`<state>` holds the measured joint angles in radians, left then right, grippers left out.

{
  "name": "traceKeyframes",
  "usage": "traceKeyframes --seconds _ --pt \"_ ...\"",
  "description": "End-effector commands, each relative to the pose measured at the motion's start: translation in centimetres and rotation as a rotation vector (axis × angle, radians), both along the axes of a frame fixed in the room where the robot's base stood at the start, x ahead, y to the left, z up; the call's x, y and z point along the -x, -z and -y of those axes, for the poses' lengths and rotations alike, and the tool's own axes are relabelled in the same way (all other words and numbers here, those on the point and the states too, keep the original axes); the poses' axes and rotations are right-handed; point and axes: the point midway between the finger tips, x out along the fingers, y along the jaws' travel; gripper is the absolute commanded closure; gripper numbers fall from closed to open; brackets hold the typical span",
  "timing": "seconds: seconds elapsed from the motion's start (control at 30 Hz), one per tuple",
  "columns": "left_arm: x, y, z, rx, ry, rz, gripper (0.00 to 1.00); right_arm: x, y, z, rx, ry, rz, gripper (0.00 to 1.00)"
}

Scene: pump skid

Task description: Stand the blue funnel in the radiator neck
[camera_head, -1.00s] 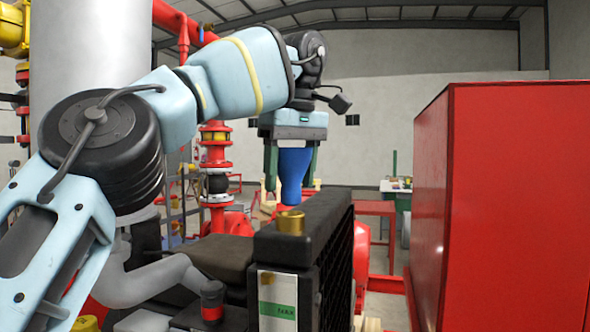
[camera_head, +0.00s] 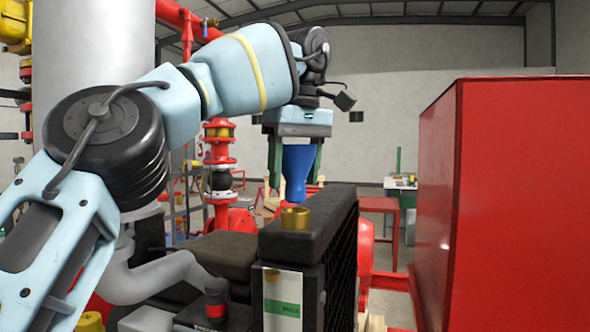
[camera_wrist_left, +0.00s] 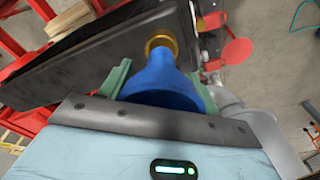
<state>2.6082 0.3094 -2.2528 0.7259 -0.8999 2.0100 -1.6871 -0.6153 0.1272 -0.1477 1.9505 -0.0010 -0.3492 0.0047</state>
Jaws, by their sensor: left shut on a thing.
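The blue funnel (camera_head: 297,172) is upright with its narrow end down in the head view. My left gripper (camera_head: 296,160) is shut on it, with green fingers on both sides of its wide part. The brass radiator neck (camera_head: 295,217) stands on the black radiator top (camera_head: 312,222). The funnel tip is just above the neck, and I cannot tell whether it is over the opening. In the left wrist view the funnel (camera_wrist_left: 160,80) points at the brass neck (camera_wrist_left: 162,43), between the fingers of the left gripper (camera_wrist_left: 163,82). My right gripper is not in view.
A large red cabinet (camera_head: 520,200) stands to the right of the radiator. A grey pipe (camera_head: 150,280) and a black cap with a red band (camera_head: 216,302) lie at its left. Red piping (camera_head: 219,150) rises behind.

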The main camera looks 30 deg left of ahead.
Motion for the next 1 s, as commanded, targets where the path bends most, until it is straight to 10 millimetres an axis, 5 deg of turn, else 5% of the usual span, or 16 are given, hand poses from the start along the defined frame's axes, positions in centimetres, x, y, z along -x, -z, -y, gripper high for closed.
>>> traceKeyframes --seconds 1.0 --pt "0.0 1.6 0.0 0.001 0.000 -0.001 0.65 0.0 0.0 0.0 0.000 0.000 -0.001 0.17"
